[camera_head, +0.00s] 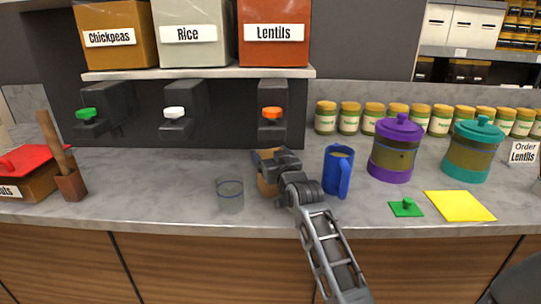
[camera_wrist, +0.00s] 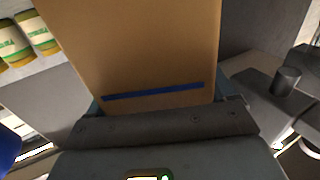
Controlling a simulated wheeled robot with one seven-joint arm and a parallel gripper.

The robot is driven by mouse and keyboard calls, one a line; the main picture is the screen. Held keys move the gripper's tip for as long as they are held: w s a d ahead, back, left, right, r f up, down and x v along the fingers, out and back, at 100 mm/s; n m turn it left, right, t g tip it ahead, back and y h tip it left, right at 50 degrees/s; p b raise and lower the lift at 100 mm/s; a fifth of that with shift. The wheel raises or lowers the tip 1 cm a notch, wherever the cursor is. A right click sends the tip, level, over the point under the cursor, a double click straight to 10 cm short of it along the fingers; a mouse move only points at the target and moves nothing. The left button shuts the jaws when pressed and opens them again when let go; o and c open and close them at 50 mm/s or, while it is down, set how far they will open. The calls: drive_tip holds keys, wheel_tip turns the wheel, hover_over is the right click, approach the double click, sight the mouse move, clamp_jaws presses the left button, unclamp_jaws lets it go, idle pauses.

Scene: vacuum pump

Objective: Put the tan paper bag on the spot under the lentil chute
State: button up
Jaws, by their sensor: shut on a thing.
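The tan paper bag (camera_head: 266,184) is in my gripper (camera_head: 274,165), low over the counter in front of the lentil chute (camera_head: 271,112) with its orange tip. My gripper and wrist hide much of the bag. In the wrist view the bag (camera_wrist: 140,45) rises between the jaws (camera_wrist: 155,100), with a blue strip across its lower part. The jaws are shut on it. The spot under the chute is hidden behind the bag and gripper. I cannot tell whether the bag touches the counter. The Lentils bin (camera_head: 273,45) stands above.
A clear glass (camera_head: 230,195) stands left of my gripper, and a blue mug (camera_head: 338,172) stands close on its right. Purple (camera_head: 396,150) and teal (camera_head: 470,152) lidded jars are further right. A green piece (camera_head: 405,208) and yellow sheet (camera_head: 459,206) lie near the front edge.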

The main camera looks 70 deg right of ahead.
drive_tip(key=shift+f, duration=0.2)
drive_tip(key=o, duration=0.9)
drive_tip(key=shift+o, duration=0.2)
drive_tip(key=shift+r, duration=0.2)
drive_tip(key=b+v, duration=0.1)
drive_tip(key=v, duration=1.1)
drive_tip(key=shift+b, duration=0.4)
drive_tip(key=shift+a, duration=0.1)
